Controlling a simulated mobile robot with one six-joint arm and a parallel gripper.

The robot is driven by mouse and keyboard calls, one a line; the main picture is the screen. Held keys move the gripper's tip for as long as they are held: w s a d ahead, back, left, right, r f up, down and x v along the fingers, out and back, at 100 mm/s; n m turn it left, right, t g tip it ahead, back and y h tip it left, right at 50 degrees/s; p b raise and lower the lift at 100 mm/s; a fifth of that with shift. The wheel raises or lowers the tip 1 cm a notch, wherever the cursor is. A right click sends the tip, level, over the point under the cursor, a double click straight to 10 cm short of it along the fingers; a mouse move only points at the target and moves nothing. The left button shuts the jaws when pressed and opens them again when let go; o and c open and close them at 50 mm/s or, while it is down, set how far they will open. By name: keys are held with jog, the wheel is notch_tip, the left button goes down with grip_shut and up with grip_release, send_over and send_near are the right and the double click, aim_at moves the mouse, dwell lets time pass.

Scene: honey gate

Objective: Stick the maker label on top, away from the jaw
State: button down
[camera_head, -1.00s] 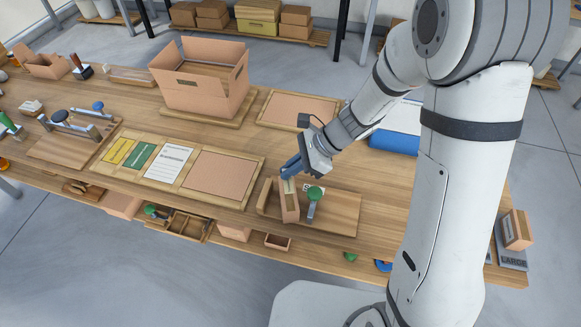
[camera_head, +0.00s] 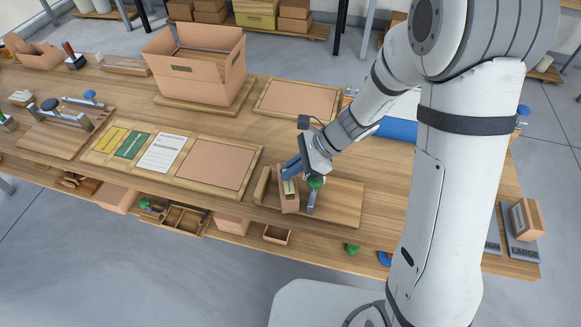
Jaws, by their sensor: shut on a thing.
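A narrow brown carton (camera_head: 290,203) stands upright on a wooden fixture board (camera_head: 340,205), with a pale strip (camera_head: 289,187) along its top. A clamp with a green knob (camera_head: 316,183) and a grey body stands against its right side. My gripper (camera_head: 290,173) has blue fingers that point down at the far end of the carton's top. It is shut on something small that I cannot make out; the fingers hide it. I cannot tell whether the fingers touch the carton. Yellow (camera_head: 111,140), green (camera_head: 135,144) and white (camera_head: 160,152) label sheets lie on a framed board to the left.
A large open carton (camera_head: 195,68) stands at the back of the table. An empty brown pad (camera_head: 217,166) lies left of the fixture. A small box (camera_head: 526,217) stands on a grey plate at the right. My arm covers much of the right side.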

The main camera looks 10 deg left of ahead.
jog(key=shift+f+b, duration=0.4)
jog(key=shift+f, duration=0.15)
dwell(0.5)
dwell(0.4)
jog(key=c, duration=1.5)
grip_release()
jog(key=v, duration=0.8)
